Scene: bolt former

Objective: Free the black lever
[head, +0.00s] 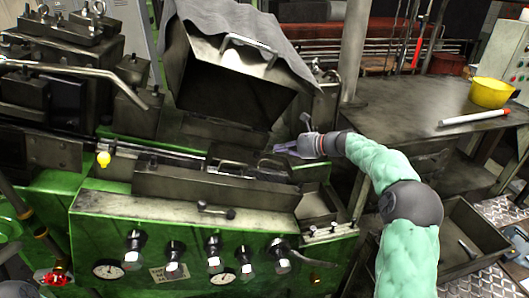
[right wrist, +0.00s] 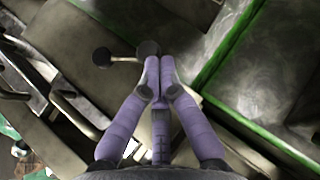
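A small lever with black ball ends (head: 215,210) sits on the front of the green machine, below a long metal trough. A lever with two black knobs (right wrist: 125,57) also shows in the right wrist view, just beyond my fingertips; the larger knob is close to them in the picture. I cannot tell whether they touch. My right gripper (head: 283,149) is above the right end of the trough, pointing left. Its purple fingers (right wrist: 160,75) come together at the tips, with nothing visible between them. My left gripper is not in view.
An open metal hood (head: 245,60) with a grey cloth over it stands behind the trough. Several black knobs (head: 214,245) and gauges line the front panel. A worktable (head: 420,105) with a yellow bowl (head: 490,92) and a white-and-red rod (head: 473,117) is at right.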

